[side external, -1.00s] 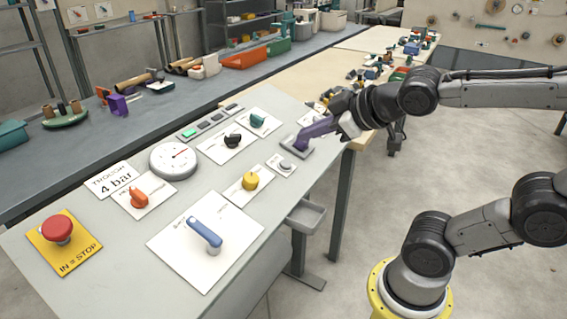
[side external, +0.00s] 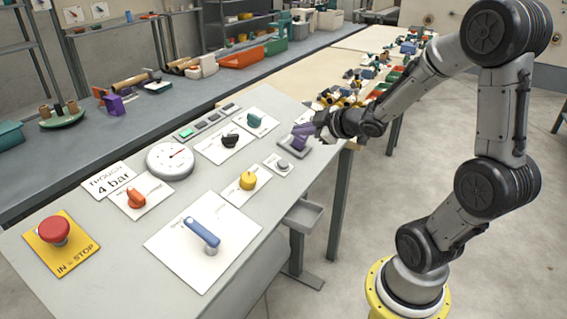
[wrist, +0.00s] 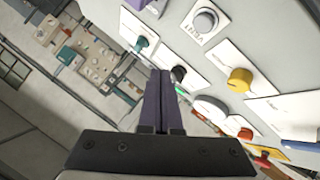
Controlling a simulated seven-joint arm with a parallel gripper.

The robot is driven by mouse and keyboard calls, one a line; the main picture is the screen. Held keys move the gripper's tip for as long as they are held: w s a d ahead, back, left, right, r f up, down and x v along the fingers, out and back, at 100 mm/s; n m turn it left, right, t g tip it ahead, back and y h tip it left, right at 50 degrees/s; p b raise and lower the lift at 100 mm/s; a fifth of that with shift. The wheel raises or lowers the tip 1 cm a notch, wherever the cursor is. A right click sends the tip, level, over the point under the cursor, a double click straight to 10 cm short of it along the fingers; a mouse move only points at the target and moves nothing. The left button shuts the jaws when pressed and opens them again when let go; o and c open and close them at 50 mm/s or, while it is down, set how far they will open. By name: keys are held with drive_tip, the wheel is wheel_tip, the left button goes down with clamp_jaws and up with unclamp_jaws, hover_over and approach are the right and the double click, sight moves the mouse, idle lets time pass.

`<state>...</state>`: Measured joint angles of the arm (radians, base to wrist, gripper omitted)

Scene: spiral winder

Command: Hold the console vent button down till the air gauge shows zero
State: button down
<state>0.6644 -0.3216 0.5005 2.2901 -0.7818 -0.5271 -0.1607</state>
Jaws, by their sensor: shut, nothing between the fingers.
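The vent button is a round grey button (side external: 284,165) on a small white plate on the console. In the wrist view the vent button (wrist: 204,21), with lettering beside it, is at the upper right and looks uncovered. The air gauge (side external: 171,160) is a round white dial. Its red needle points to the upper right, and its figures are too small to read. My gripper (side external: 303,130) is shut and empty, behind and to the right of the button in the side view, apart from it. In the wrist view its purple-grey fingers (wrist: 161,72) lie together, left of and below the button.
A purple part on a grey plate (side external: 295,150) sits close by my fingers. Also on the console are a yellow knob (side external: 248,181), black knob (side external: 232,141), teal knob (side external: 254,120), orange knob (side external: 136,198), blue lever (side external: 202,232) and red stop button (side external: 54,230). A sign (side external: 110,181) reads 4 bar.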

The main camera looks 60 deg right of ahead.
sight(282, 160)
idle(0.3)
drive_tip(key=shift+w+f, duration=0.45)
drive_tip(key=shift+f, duration=0.95)
drive_tip(key=shift+w+f, duration=0.45)
drive_tip(key=shift+f, duration=0.95)
drive_tip(key=shift+w+f, duration=0.45)
drive_tip(key=shift+f, duration=0.95)
drive_tip(key=shift+f, duration=0.15)
drive_tip(key=shift+w+f, duration=0.15)
drive_tip(key=shift+f, duration=0.05)
drive_tip(key=shift+w+f, duration=0.1)
drive_tip(key=shift+f, duration=0.4)
idle(2.6)
